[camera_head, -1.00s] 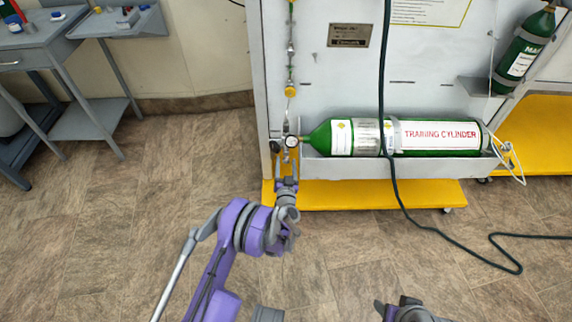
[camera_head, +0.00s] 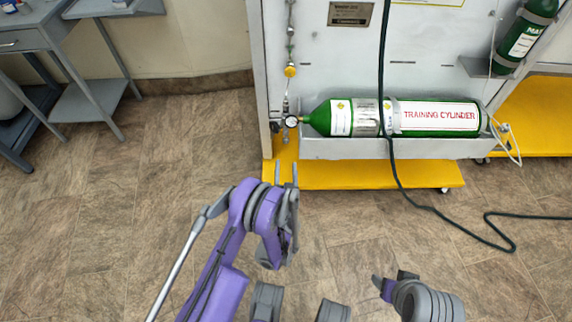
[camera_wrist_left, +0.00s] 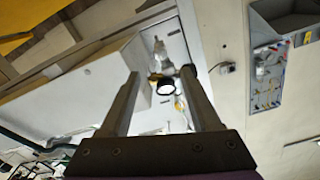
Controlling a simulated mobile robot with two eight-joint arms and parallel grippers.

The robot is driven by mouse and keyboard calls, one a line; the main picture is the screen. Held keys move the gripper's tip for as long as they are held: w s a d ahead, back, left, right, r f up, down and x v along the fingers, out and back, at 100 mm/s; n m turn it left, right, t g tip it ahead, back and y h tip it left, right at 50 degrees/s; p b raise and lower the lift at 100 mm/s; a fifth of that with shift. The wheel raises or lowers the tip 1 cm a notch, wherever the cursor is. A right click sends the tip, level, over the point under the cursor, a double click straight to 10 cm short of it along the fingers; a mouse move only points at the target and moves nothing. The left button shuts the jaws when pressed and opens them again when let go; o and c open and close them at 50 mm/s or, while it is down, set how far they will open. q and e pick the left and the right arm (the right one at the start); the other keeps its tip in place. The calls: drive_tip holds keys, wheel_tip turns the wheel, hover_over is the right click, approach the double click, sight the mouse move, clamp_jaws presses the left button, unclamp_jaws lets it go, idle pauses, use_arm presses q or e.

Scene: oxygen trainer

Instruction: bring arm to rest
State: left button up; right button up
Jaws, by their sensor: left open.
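My left gripper (camera_head: 286,173) is open and empty, its two fingers pointing toward the cart, just below and apart from the pressure gauge (camera_head: 291,122). In the left wrist view the gripper (camera_wrist_left: 166,92) has its fingers spread, and the round gauge (camera_wrist_left: 166,87) shows between them, beyond the tips. The green training cylinder (camera_head: 440,116) lies level in its grey trough, with the gauge at its left end.
The cart has a yellow base (camera_head: 360,176) near the floor. A dark green hose (camera_head: 398,190) hangs down its front and runs over the floor to the right. A grey side table (camera_head: 60,50) stands at the left. The floor (camera_head: 150,190) between is clear.

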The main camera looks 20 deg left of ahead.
idle(0.3)
use_arm(q)
drive_tip(key=w+d+r+m+g+h, duration=0.1)
drive_tip(key=d+r+h, duration=0.15)
drive_tip(key=r, duration=0.35)
drive_tip(key=w+d+r+m+h, duration=0.1)
drive_tip(key=w+d+r+h, duration=0.15)
drive_tip(key=r, duration=0.35)
drive_tip(key=s+r+m+g+h, duration=0.1)
drive_tip(key=s+r+g+h, duration=0.2)
drive_tip(key=s+r, duration=0.4)
drive_tip(key=s+a+n+g+y, duration=0.1)
drive_tip(key=s+a+g, duration=0.15)
drive_tip(key=s, duration=0.75)
drive_tip(key=s+a+n+g+y, duration=0.15)
drive_tip(key=s+g, duration=0.25)
drive_tip(key=s, duration=0.6)
drive_tip(key=s+a+g+y, duration=0.1)
drive_tip(key=s+a+g, duration=0.15)
drive_tip(key=s, duration=0.85)
wheel_tip(320, 180, up, 27)
drive_tip(key=t+p, duration=0.1)
drive_tip(key=p, duration=2.2)
drive_tip(key=shift+w+p, duration=0.35)
drive_tip(key=shift+w, duration=0.05)
use_arm(e)
wheel_tip(320, 180, up, 27)
drive_tip(key=w+t, duration=0.1)
